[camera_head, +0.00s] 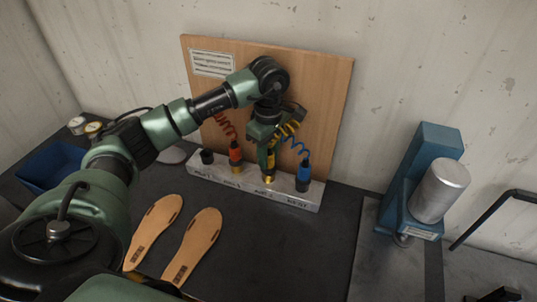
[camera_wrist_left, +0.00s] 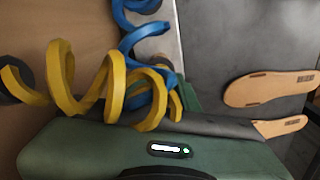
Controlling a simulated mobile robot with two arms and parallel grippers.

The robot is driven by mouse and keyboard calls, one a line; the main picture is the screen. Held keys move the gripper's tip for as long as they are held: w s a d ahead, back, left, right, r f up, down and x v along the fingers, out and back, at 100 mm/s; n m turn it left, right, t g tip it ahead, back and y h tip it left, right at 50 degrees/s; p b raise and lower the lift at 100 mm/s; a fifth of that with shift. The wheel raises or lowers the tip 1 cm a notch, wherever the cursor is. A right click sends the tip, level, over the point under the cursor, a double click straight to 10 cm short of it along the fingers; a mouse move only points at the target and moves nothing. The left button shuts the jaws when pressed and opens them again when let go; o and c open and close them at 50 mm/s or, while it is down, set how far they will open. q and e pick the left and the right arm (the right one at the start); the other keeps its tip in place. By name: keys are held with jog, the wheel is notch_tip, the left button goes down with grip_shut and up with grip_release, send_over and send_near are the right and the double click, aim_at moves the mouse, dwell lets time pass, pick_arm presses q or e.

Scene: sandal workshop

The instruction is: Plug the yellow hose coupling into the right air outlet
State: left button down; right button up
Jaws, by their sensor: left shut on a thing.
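The yellow hose coupling (camera_head: 270,163) is upright, its brass end at a position right of centre on the pale outlet block (camera_head: 315,197). I cannot tell whether the brass end is seated or just above the block. My left gripper (camera_head: 269,156) reaches down from above and is shut on the coupling; its fingers partly hide it. The yellow coiled hose (camera_head: 289,129) runs from it toward the board; in the left wrist view the hose (camera_wrist_left: 100,88) loops across the gripper body. The block's front lettering is too small to read surely. My right gripper is not in view.
The wooden board (camera_head: 325,95) rises behind. Two insoles (camera_head: 193,246) lie in front; a blue machine (camera_head: 425,165) stands right.

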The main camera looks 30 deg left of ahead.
pick_arm(q)
jog(key=shift+f, duration=0.3)
jog(key=c, duration=1)
grip_release()
jog(key=shift+r+p, duration=2.75)
jog(key=shift+r, duration=2.25)
jog(key=shift+s+f, duration=0.1)
